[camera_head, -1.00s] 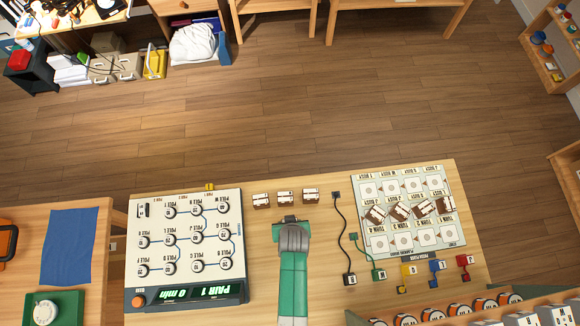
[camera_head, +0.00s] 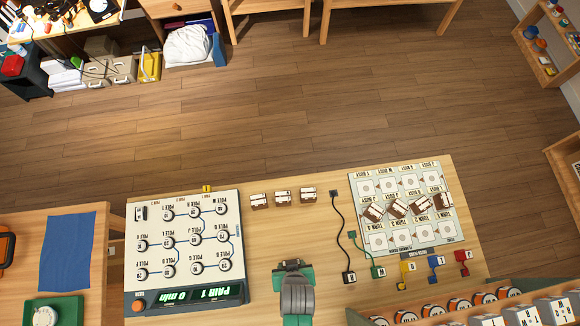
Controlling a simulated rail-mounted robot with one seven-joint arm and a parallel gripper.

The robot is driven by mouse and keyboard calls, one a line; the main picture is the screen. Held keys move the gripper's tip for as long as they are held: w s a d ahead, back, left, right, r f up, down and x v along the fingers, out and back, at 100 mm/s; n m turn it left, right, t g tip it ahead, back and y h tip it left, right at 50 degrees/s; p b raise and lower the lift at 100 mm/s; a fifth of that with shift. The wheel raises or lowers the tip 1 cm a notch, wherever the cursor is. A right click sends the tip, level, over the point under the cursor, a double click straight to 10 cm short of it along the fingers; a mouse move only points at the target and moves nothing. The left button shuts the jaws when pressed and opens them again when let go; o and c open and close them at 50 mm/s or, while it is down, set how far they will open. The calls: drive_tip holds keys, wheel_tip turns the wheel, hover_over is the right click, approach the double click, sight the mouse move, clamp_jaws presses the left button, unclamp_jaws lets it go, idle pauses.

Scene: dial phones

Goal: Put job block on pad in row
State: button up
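Several brown blocks with white labelled tops are in view. Three stand in a line on the table: a left block (camera_head: 260,201), a middle block (camera_head: 283,198) and a right block (camera_head: 308,195). Several more, such as one block (camera_head: 373,210), sit turned at angles across the middle of the white pad board (camera_head: 459,212). Pads above them, such as one pad (camera_head: 366,187), and below them, such as another pad (camera_head: 402,238), are bare. My gripper (camera_head: 292,264) is below the three blocks and apart from them. Its fingers are hidden from above, so its opening and any held thing cannot be told.
A white console (camera_head: 190,205) with several dials and a green display stands left. Between it and the board, a black cable (camera_head: 343,235) lies on the table. Coloured plugs, such as a blue one (camera_head: 436,262), lie below the board. Dial units (camera_head: 500,315) fill the bottom right.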

drive_tip(key=shift+s+r, duration=0.15)
drive_tip(key=shift+s, duration=1.2)
